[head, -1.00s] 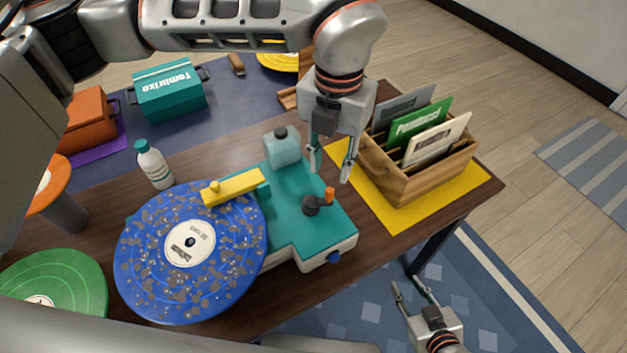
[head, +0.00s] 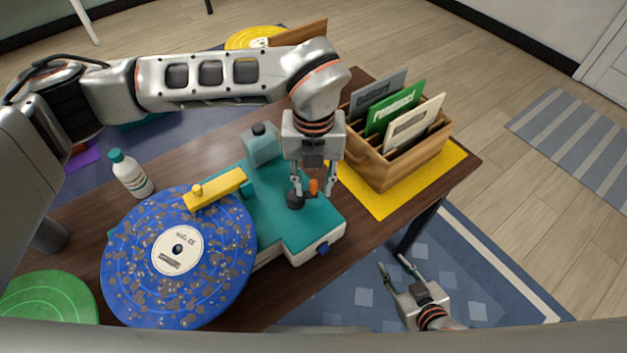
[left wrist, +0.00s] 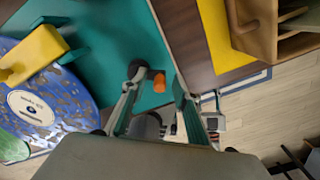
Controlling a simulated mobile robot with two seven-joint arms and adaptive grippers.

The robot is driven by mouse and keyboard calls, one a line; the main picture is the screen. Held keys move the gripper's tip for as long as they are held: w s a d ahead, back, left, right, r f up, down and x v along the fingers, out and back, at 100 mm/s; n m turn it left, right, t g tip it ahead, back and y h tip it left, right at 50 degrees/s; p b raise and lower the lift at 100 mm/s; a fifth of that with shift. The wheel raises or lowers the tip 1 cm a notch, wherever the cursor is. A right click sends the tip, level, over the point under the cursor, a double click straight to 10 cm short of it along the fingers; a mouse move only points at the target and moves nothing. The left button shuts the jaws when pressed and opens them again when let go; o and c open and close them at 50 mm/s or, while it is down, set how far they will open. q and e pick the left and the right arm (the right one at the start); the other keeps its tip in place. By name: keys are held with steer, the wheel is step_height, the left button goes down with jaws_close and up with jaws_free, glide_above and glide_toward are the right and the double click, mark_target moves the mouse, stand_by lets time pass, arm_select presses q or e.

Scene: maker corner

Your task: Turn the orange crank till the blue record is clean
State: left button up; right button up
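The blue record (head: 215,285) lies on the teal cleaning machine (head: 305,228), its surface speckled with many grey-brown spots. It also shows in the left wrist view (left wrist: 80,98). A yellow arm (head: 218,188) reaches over its edge. The orange crank handle (head: 314,187) stands up from a dark hub (head: 295,201) on the machine. My left gripper (head: 313,190) is open, its fingers on either side of the orange handle. In the left wrist view the handle (left wrist: 159,83) sits between the fingertips, with a gap at the right finger. My right gripper (head: 395,263) is open and empty, beyond the table's front edge.
A wooden crate of record sleeves (head: 400,173) stands on a yellow mat (head: 383,208) right of the machine. A white bottle (head: 131,176) and a green record (head: 50,300) are at left.

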arm_select(q)
steer(key=shift+c, duration=0.4)
jaws_close()
